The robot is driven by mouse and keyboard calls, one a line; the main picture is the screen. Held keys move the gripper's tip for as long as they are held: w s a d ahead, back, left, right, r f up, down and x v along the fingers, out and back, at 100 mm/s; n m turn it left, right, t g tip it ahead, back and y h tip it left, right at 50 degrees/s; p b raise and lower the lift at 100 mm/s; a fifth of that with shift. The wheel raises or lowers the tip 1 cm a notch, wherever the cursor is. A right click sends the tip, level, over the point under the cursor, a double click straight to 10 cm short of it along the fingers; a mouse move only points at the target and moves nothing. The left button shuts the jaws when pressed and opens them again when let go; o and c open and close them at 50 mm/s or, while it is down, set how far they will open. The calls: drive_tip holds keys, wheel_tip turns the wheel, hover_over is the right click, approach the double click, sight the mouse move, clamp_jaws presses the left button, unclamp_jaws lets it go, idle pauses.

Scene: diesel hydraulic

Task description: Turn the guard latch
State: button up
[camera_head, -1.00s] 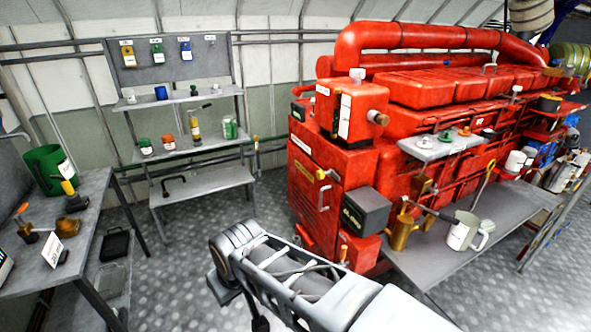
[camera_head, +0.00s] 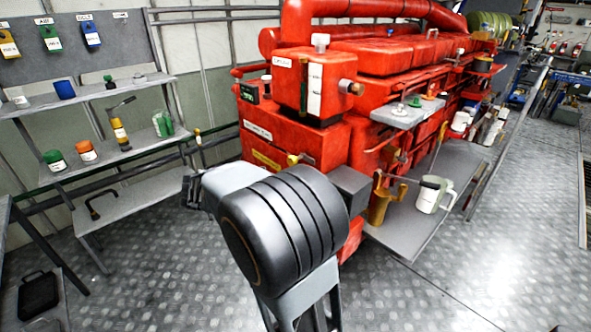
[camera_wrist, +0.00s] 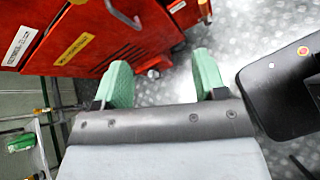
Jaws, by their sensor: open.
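The red guard door (camera_head: 262,152) with a yellow label is on the near end of the red engine, mostly hidden by my arm in the head view. A small brass-coloured fitting (camera_head: 293,160), possibly the guard latch, sits at its upper edge. In the wrist view the door (camera_wrist: 95,40) is at upper left with a silver bar handle (camera_wrist: 123,14). My gripper (camera_wrist: 165,76) is open, its green fingers apart and holding nothing. The door and handle lie beyond the fingers, up and left, not touching them. The fingers are not clear in the head view.
A shelf rack (camera_head: 110,165) with cups and bottles stands at left. A grey bench (camera_head: 440,185) at right holds a white jug (camera_head: 432,195) and a brass can (camera_head: 380,200). Patterned metal floor (camera_head: 480,285) is clear at front right.

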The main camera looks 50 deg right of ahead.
sight(290, 163)
drive_tip(key=w+d+f+n+h+b, duration=0.1)
drive_tip(key=w+d+n+h+b, duration=0.1)
drive_tip(key=w+d+n+h, duration=0.5)
drive_tip(key=d, duration=1.4)
drive_tip(key=shift+d, duration=0.25)
drive_tip(key=shift+c, duration=0.2)
drive_tip(key=c, duration=0.9)
